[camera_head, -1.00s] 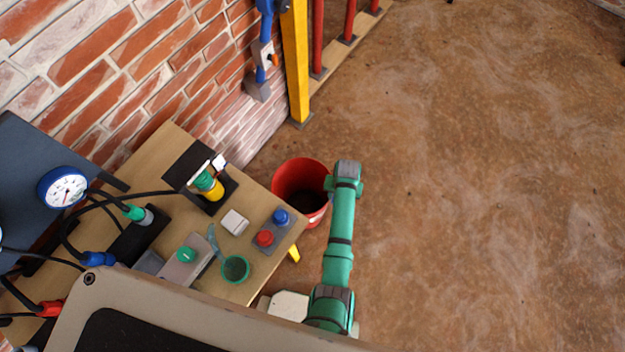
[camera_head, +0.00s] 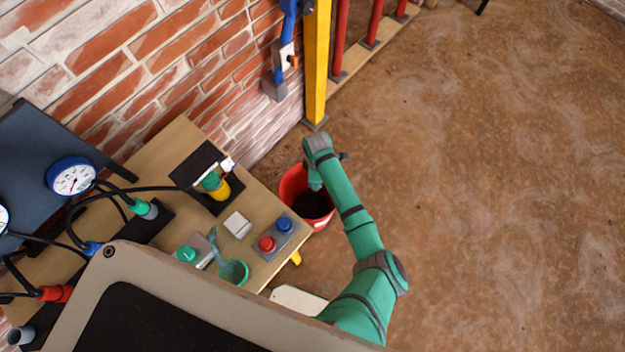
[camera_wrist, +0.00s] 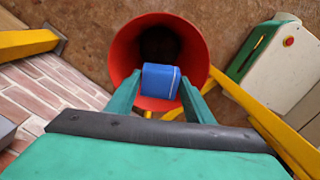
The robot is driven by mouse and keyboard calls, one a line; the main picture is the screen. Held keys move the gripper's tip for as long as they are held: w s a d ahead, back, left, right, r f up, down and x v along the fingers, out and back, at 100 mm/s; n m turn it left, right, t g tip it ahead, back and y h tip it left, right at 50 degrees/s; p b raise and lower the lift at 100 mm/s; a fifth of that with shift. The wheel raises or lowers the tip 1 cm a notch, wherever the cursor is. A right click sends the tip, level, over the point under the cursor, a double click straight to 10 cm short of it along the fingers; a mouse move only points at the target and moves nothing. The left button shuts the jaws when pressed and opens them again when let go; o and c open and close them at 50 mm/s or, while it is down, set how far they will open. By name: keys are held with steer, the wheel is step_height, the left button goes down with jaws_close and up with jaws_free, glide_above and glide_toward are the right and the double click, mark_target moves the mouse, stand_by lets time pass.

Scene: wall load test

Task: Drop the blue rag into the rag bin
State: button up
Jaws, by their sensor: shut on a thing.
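The blue rag (camera_wrist: 161,80) is a small blue block-like bundle between my fingertips in the wrist view. My gripper (camera_wrist: 160,88) is shut on it. The red rag bin (camera_wrist: 130,42) is a round open bucket with a dark inside, and the rag shows in front of its opening. In the head view the bin (camera_head: 291,185) stands on the floor beside the table's right end. My arm reaches over the bin there, and its wrist hides part of the rim. The rag cannot be made out in the head view.
A yellow post (camera_head: 316,60) stands by the brick wall behind the bin. The floor on the right is clear.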

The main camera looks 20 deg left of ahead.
steer(key=shift+s+a+f+n, duration=0.15)
steer(key=shift+f+n, duration=0.1)
steer(key=shift+n, duration=0.15)
steer(key=shift+f, duration=2.7)
steer(key=o, duration=1.1)
steer(key=shift+c, duration=0.2)
step_height(320, 180, up, 11)
steer(key=shift+f, duration=0.1)
